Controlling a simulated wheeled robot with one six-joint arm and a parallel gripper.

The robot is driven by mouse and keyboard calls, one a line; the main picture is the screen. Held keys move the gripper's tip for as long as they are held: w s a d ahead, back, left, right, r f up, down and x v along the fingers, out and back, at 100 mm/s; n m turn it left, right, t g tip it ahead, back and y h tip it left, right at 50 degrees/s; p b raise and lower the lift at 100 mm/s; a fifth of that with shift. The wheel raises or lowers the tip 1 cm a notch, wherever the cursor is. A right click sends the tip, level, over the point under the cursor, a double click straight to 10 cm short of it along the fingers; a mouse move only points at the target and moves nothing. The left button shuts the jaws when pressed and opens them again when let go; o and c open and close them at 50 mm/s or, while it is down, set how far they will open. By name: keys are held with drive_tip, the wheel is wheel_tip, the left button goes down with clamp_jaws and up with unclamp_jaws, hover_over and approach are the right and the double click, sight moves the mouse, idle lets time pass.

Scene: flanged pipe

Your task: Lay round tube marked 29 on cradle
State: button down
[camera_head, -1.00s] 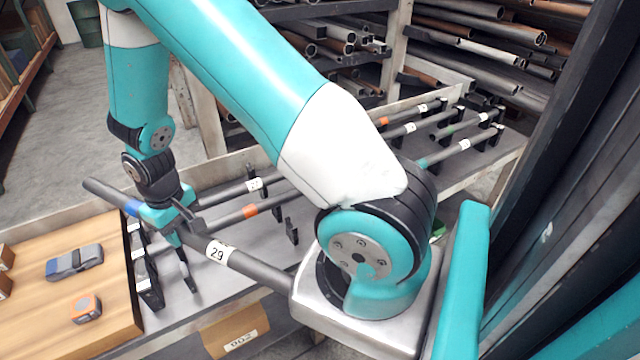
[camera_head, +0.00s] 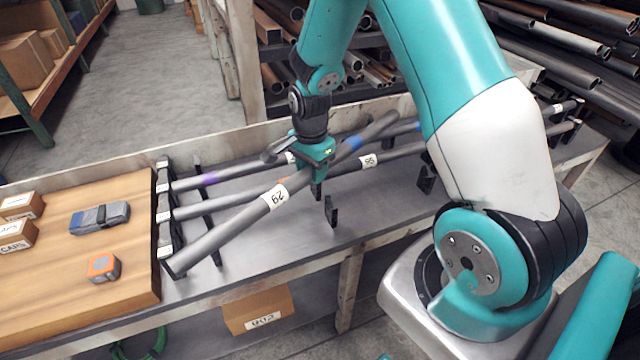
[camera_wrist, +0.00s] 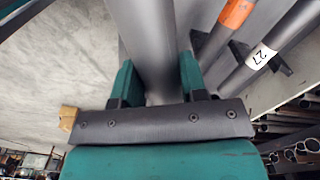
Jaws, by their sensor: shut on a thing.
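The grey round tube marked 29 (camera_head: 235,225) has a white label and a blue band. My gripper (camera_head: 318,172) is shut around it between label and band, and the tube (camera_wrist: 150,40) shows between the fingers (camera_wrist: 158,85) in the wrist view. The tube slants across the bench, its near left end by the front of the black notched cradle (camera_head: 164,225), its other end towards the back right. It crosses above other tubes. Whether its left end touches the cradle I cannot tell. Another black support (camera_head: 330,212) stands below the tube, in front of my gripper.
A tube with a purple band (camera_head: 210,179) and a tube with a white label (camera_head: 400,153) lie on the supports behind. A wooden board (camera_head: 50,280) with boxes, a grey-blue tool (camera_head: 100,217) and an orange tape measure (camera_head: 103,267) is at left. The front bench strip is clear.

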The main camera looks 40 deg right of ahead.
drive_tip(key=m, duration=0.1)
drive_tip(key=d+f+m+b, duration=0.1)
drive_tip(key=m, duration=0.1)
drive_tip(key=f+m, duration=0.1)
drive_tip(key=shift+s+d+m+b, duration=0.1)
drive_tip(key=shift+d+m+b, duration=0.2)
drive_tip(key=shift+d+m, duration=0.1)
wheel_tip(320, 180, down, 10)
drive_tip(key=b, duration=0.7)
drive_tip(key=shift+r, duration=0.25)
drive_tip(key=shift+a+f+b, duration=0.15)
drive_tip(key=shift+f+b, duration=0.2)
drive_tip(key=shift+f, duration=0.2)
idle(0.5)
drive_tip(key=c, duration=0.6)
unclamp_jaws()
wheel_tip(320, 180, up, 18)
drive_tip(key=shift+f, duration=0.25)
